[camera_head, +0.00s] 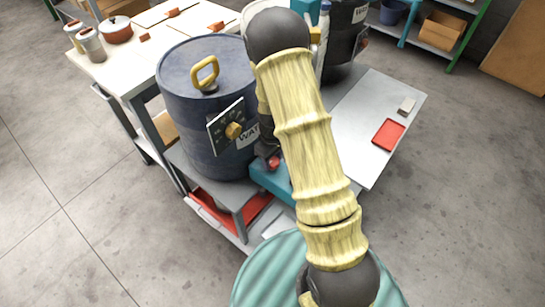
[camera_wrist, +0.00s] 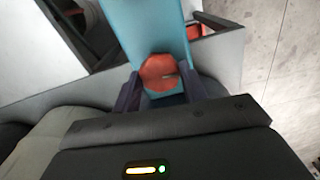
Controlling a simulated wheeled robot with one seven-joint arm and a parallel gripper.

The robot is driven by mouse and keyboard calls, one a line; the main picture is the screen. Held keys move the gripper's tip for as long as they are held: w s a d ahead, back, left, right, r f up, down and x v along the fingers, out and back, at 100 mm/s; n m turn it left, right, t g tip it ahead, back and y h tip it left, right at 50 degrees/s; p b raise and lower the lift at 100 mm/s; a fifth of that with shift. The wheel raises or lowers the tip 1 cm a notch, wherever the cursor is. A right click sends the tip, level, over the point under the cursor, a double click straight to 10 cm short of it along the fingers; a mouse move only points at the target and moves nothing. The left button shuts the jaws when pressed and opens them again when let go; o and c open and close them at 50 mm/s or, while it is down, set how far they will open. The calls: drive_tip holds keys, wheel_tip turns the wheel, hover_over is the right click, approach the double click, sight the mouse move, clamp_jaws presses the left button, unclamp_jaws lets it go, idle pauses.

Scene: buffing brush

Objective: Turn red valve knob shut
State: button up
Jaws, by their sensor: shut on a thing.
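The red valve knob (camera_wrist: 160,73) shows in the wrist view between the two dark fingers of my gripper (camera_wrist: 161,92). My gripper is shut on it, one finger on each side. The knob sits in front of a teal part (camera_wrist: 152,25). In the head view the red knob (camera_head: 273,163) is a small spot low beside the dark blue drum (camera_head: 200,90), next to the teal part (camera_head: 268,182). My arm hides most of the gripper there.
The drum has a yellow handle, a yellow dial (camera_head: 234,131) on a dark panel, and a label. A grey table (camera_head: 350,130) at right holds a red tray (camera_head: 388,135) and a small block (camera_head: 407,105). A white table (camera_head: 150,45) with pots stands at back left. Floor is clear at left and right.

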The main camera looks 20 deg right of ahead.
drive_tip(key=m+p, duration=0.2)
drive_tip(key=m, duration=0.1)
drive_tip(key=shift+r+m, duration=0.15)
drive_tip(key=shift+m, duration=0.25)
drive_tip(key=m+p, duration=0.2)
drive_tip(key=m, duration=0.2)
drive_tip(key=shift+m, duration=0.3)
drive_tip(key=m+p, duration=0.1)
drive_tip(key=m, duration=0.3)
drive_tip(key=shift+p, duration=0.4)
drive_tip(key=m+p, duration=0.1)
drive_tip(key=m, duration=0.3)
drive_tip(key=shift+m, duration=0.3)
drive_tip(key=shift+w, duration=0.1)
drive_tip(key=o, duration=1)
drive_tip(key=shift+c, duration=0.2)
drive_tip(key=shift+f, duration=0.2)
